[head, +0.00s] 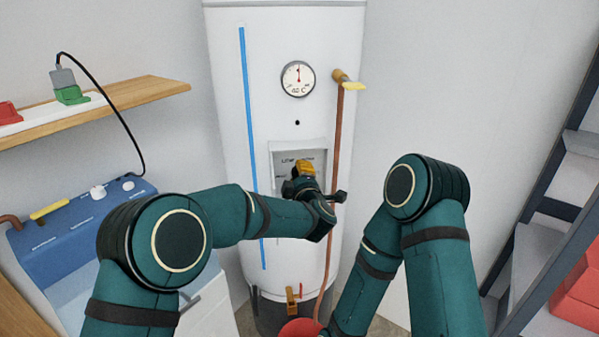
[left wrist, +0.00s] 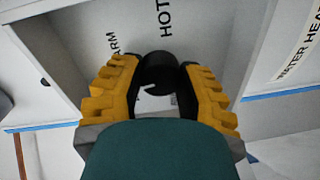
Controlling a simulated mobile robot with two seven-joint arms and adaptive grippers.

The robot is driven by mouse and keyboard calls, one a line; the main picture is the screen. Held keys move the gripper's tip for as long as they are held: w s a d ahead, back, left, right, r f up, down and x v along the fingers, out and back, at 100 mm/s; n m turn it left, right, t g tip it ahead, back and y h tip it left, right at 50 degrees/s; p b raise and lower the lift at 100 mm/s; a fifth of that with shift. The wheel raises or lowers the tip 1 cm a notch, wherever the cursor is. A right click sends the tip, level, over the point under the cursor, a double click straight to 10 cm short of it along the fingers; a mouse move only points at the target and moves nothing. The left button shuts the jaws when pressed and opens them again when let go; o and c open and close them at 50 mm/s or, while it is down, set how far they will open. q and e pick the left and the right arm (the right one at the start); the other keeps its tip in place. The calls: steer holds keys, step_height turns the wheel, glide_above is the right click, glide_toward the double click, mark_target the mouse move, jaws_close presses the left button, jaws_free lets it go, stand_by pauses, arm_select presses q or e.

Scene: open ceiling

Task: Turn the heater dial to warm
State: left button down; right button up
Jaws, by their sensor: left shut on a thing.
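The white heater (head: 225,110) stands upright in the middle of the head view, with a recessed control panel (head: 283,157) on its front. My left gripper (head: 303,168) is at this recess, its yellow fingers closed on the black dial. In the left wrist view the dial (left wrist: 157,69) sits between the two fingers of the left gripper (left wrist: 158,83). A white mark shows on the dial's near side. Printed letters "ARM" are left of the dial and "HOT" is above it. The dial is hidden in the head view. My right gripper is out of view.
A round gauge (head: 298,79) and a brass tap with a yellow handle (head: 354,85) are above the panel. A copper pipe (head: 339,130) runs down the heater's right side. A wooden shelf (head: 150,90) and blue appliance (head: 80,235) are left; a dark rack (head: 560,205) is right.

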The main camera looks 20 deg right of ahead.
arm_select(q)
steer(key=m, duration=0.2)
steer(key=m+p, duration=0.1)
steer(key=m, duration=0.1)
steer(key=m+p, duration=0.1)
steer(key=shift+d+r+m, duration=0.15)
steer(key=shift+r+m, duration=0.1)
steer(key=shift+m, duration=0.15)
steer(key=shift+f+m+t+y+p, duration=0.1)
steer(key=shift+m+t+y+p, duration=0.25)
steer(key=shift+m+p, duration=0.5)
steer(key=shift+m, duration=0.35)
steer(key=c, duration=0.5)
jaws_free()
steer(key=shift+f, duration=0.15)
steer(key=s, duration=0.7)
steer(key=shift+s+a, duration=0.25)
steer(key=shift+a, duration=0.05)
